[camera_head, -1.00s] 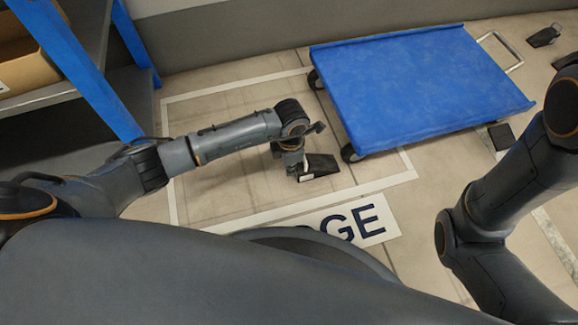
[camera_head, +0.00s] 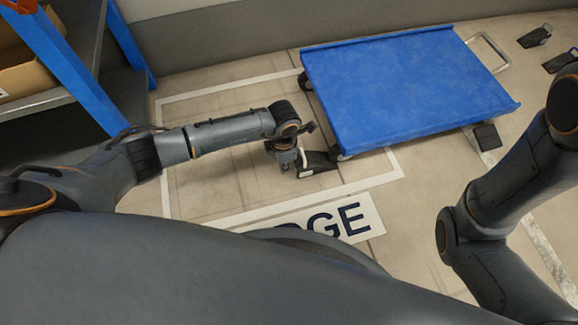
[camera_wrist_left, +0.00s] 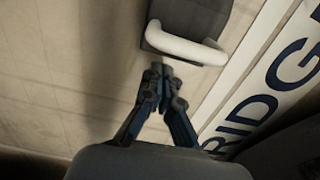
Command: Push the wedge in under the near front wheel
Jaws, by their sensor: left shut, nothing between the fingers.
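The black wedge (camera_head: 320,160) lies on the floor at the near front wheel (camera_head: 343,156) of the blue cart (camera_head: 405,90). Its far end meets or nearly meets the wheel; I cannot tell if it touches. In the left wrist view the wedge (camera_wrist_left: 192,14) is a dark block at the top, with a white handle (camera_wrist_left: 185,45) facing me. My left gripper (camera_head: 297,168) is low behind the wedge, on the side away from the wheel. Its fingertips (camera_wrist_left: 163,68) are shut and empty, close to the handle. My right gripper is out of view; only the arm shows.
A shelf with a blue post (camera_head: 75,75) and a cardboard box (camera_head: 22,80) stands at the left. A black pad (camera_head: 486,136) lies by the cart's right side, and more dark wedges (camera_head: 535,37) lie at the upper right.

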